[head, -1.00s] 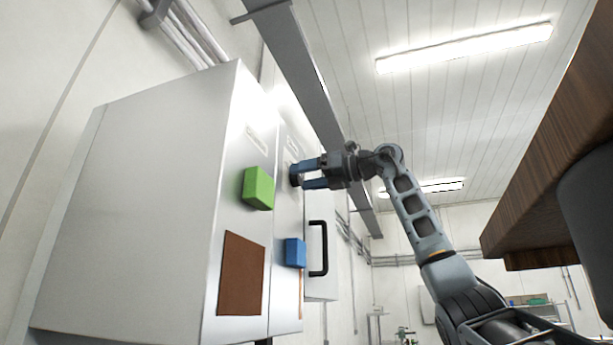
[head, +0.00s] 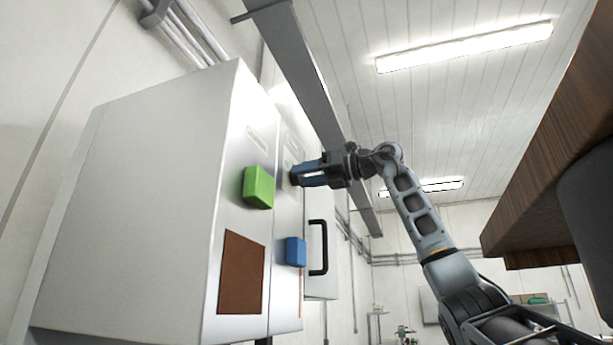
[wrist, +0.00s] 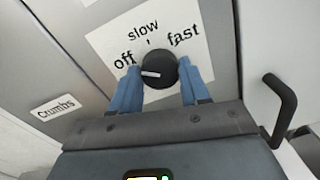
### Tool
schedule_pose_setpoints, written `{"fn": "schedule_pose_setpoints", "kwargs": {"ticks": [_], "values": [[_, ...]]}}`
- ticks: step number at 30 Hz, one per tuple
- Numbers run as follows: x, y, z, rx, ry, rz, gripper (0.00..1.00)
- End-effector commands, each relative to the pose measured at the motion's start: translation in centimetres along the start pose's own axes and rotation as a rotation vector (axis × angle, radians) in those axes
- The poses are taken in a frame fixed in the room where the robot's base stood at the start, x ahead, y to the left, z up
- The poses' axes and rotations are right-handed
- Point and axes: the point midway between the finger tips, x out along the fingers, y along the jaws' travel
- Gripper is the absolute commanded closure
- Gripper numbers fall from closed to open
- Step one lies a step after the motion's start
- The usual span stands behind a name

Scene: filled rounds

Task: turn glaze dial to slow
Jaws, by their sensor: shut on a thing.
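The glaze dial (wrist: 163,64) is a round black knob on a white label (wrist: 107,41) with the words off, slow and fast around it. Its white mark lies on the left side and points left, nearest to off and away from slow at the top. My gripper (head: 297,177) has its blue fingers on either side of the dial, shut on it, in the wrist view. In the head view the dial is mostly hidden by the fingertips at the panel face.
A green block (head: 258,188), a blue block (head: 295,251) and a brown panel (head: 242,273) are on the cabinet (head: 150,210) front. A black handle (head: 318,248) stands out beside them. A "Crumbs" label (wrist: 59,107) is at left in the wrist view. A wooden top (head: 555,150) overhangs at right.

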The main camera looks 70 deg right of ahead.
Motion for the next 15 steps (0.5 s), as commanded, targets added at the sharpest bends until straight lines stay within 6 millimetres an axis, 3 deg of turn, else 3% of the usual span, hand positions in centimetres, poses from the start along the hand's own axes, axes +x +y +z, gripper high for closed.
{"fn": "schedule_pose_setpoints", "kwargs": {"ticks": [15], "values": [[-0.08,-0.23,0.03,0.429,0.015,-0.008,0.85]]}}
